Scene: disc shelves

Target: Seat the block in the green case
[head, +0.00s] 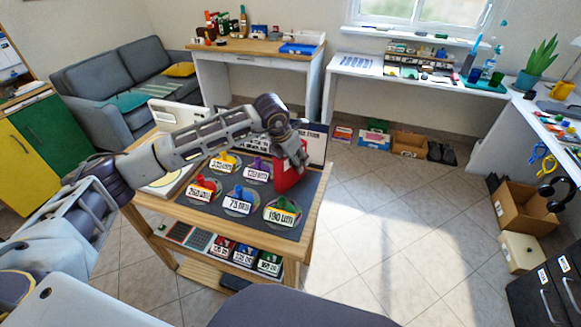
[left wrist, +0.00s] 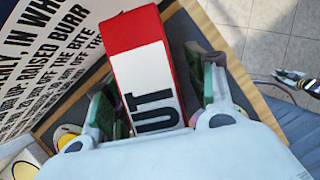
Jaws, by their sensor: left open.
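My left gripper (head: 291,158) reaches over the back right of the dark table mat. A red block with a white label (head: 288,178) stands there under it, partly hidden. In the left wrist view the red and white block (left wrist: 143,75), marked "UT", lies between the two fingers of my open left gripper (left wrist: 160,100). Whether either finger touches it cannot be told. A small green case with a label (head: 270,263) sits at the right end of a row on the shelf below the tabletop, beside a blue and a red one. My right gripper is not in view.
Several labelled discs with coloured knobs lie on the mat (head: 216,221), including a green-knobbed one (head: 284,211) at the front right. A printed board (head: 315,140) stands behind the block. The tiled floor right of the table (head: 390,235) is clear.

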